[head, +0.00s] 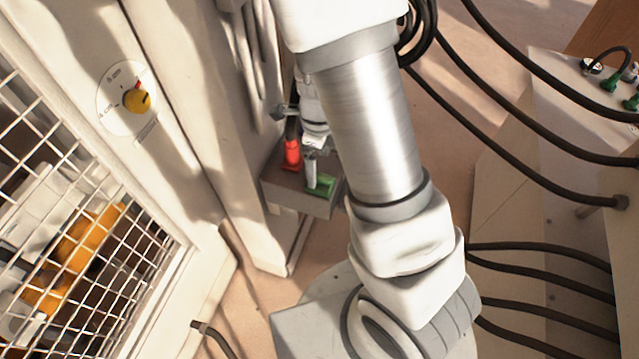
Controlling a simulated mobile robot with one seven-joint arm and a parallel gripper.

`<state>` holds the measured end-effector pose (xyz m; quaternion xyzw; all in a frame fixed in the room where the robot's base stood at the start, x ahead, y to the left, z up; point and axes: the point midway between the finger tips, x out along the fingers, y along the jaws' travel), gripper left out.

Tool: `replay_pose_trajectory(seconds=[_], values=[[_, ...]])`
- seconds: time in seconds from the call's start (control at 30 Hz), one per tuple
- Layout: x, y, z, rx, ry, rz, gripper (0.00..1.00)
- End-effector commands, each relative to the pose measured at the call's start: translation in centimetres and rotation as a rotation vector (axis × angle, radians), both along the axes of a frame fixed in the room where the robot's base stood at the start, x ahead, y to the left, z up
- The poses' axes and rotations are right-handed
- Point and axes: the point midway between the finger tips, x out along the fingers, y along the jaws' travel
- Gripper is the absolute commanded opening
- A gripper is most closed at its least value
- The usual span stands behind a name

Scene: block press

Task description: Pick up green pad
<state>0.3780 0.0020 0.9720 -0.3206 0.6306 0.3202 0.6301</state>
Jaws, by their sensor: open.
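The green pad (323,186) lies on top of a small brown-grey block (290,193), left of centre in the head view. A red piece (292,155) stands on the same block, to the left and behind the pad. My gripper (311,176) is open and points down over the block. One grey finger shows at the pad's left edge; I cannot tell whether it touches the pad. The other finger is not clearly visible. My arm hides the area to the right of the block.
A white cabinet with a yellow dial (138,101) and a wire mesh (75,225) stands at the left, close to the block. Orange parts (85,240) show behind the mesh. Black cables (540,179) run across the right side towards a unit with green connectors (609,84).

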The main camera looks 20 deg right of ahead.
Motion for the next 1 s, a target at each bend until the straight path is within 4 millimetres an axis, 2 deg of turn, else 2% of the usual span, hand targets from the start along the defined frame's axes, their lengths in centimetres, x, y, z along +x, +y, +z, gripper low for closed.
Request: replay_pose_trajectory(seconds=[0.03, 0.27, 0.6, 0.9, 1.0], values=[[0.0, 0.0, -1.0, 0.0, 0.002, -0.001, 1.0], [0.1, 0.0, -2.5, 0.001, 0.001, 0.0, 1.0], [0.8, 0.0, -6.9, 0.0, 0.001, 0.001, 1.0], [0.9, 0.0, -7.3, 0.0, -0.001, 0.002, 1.0], [0.9, 0.0, -7.3, 0.0, -0.001, 0.002, 0.84]])
